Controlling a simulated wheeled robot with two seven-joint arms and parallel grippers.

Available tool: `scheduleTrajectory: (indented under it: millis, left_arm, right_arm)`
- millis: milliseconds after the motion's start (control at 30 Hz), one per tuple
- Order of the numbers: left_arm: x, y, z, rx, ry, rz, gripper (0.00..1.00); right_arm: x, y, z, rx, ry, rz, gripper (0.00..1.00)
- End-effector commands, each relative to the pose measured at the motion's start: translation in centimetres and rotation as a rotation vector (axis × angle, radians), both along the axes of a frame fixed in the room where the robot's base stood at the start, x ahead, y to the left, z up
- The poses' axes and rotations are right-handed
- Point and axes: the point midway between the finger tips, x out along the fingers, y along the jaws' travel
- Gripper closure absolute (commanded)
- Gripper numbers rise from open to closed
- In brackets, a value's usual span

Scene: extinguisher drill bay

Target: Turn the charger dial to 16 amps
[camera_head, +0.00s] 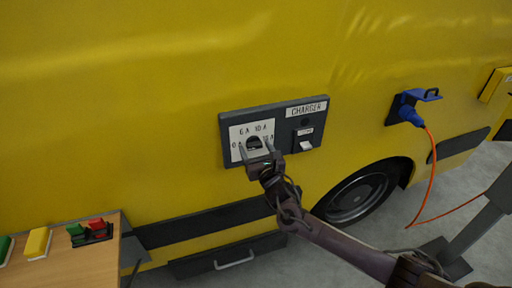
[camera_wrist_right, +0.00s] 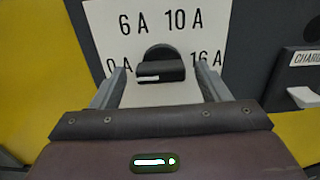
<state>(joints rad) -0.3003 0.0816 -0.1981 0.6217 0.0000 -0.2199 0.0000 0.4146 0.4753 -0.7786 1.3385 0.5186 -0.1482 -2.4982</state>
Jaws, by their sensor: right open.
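The charger panel (camera_head: 290,121) is a dark plate on the yellow vehicle side. Its white dial plate (camera_wrist_right: 108,22) reads 0 A, 6 A, 10 A and 16 A in an arc. The black dial (camera_wrist_right: 161,52) has a raised bar lying level across it, with a white mark on the bar's left half, the 0 A side. My right gripper (camera_head: 255,150) is in front of the dial, which also shows in the head view (camera_head: 254,141). In the right wrist view its open fingers (camera_wrist_right: 162,74) stand either side of the dial, with gaps to the bar. My left gripper is not in view.
A white switch (camera_head: 306,145) sits on the panel right of the dial. A blue plug (camera_head: 410,114) with an orange cable is in a socket farther right. A wooden table (camera_head: 75,262) with coloured blocks stands lower left. A wheel (camera_head: 356,198) is below.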

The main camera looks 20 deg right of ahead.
Motion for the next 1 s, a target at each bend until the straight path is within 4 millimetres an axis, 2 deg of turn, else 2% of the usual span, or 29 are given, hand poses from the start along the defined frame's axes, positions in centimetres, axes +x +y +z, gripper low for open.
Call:
scheduleTrajectory:
  millis: [367,700,1000]
  left_arm:
    - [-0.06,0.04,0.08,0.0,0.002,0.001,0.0]
    - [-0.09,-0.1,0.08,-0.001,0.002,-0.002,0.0]
    - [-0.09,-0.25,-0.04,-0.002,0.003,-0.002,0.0]
  right_arm:
    - [0.58,0.03,-0.04,0.001,0.001,0.0,0.31]
    - [0.56,0.01,-0.05,0.001,0.001,0.0,0.75]
    - [0.55,0.01,-0.09,0.037,0.003,0.0,0.76]
